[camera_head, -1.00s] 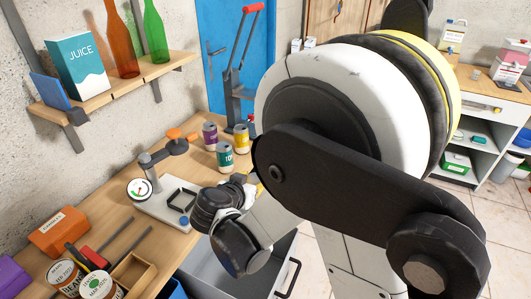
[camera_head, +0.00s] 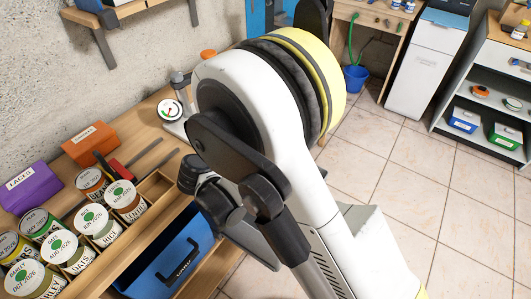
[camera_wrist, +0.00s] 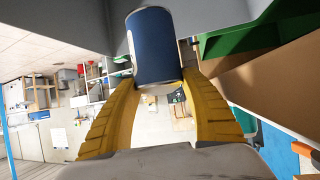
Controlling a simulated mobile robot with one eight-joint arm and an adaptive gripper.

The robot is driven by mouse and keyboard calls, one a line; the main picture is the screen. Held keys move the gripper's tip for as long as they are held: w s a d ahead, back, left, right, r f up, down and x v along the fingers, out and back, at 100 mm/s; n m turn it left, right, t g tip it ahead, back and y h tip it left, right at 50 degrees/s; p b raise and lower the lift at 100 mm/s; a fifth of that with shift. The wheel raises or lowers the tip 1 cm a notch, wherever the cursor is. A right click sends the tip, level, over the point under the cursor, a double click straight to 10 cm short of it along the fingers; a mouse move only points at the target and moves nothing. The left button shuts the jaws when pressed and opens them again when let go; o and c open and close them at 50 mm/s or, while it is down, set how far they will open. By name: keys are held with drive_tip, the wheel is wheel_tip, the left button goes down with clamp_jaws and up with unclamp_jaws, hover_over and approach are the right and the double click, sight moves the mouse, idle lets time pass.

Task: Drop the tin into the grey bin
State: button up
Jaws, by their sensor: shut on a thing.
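In the wrist view, my gripper (camera_wrist: 162,84) has its two yellow fingers shut on a dark blue tin (camera_wrist: 152,42). The tin's pale end faces the camera; its printed label barely shows at the left edge. In the head view, my arm hides both the gripper and the tin. A grey panel (camera_head: 262,248), seemingly part of the grey bin, shows partly behind my arm, right of the blue crate. Grey surfaces close to the tin fill the top of the wrist view; I cannot tell whether they are the bin's walls.
The bench at left holds several labelled tins (camera_head: 97,226), an orange box (camera_head: 90,143), a purple box (camera_head: 30,187) and a dial gauge (camera_head: 171,110). A blue crate (camera_head: 172,262) stands below its front edge. Tiled floor (camera_head: 385,165) at right is clear.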

drive_tip(key=shift+f, duration=0.45)
drive_tip(key=shift+r, duration=0.1)
drive_tip(key=o, duration=1.4)
drive_tip(key=shift+o, duration=0.2)
wheel_tip(320, 180, up, 10)
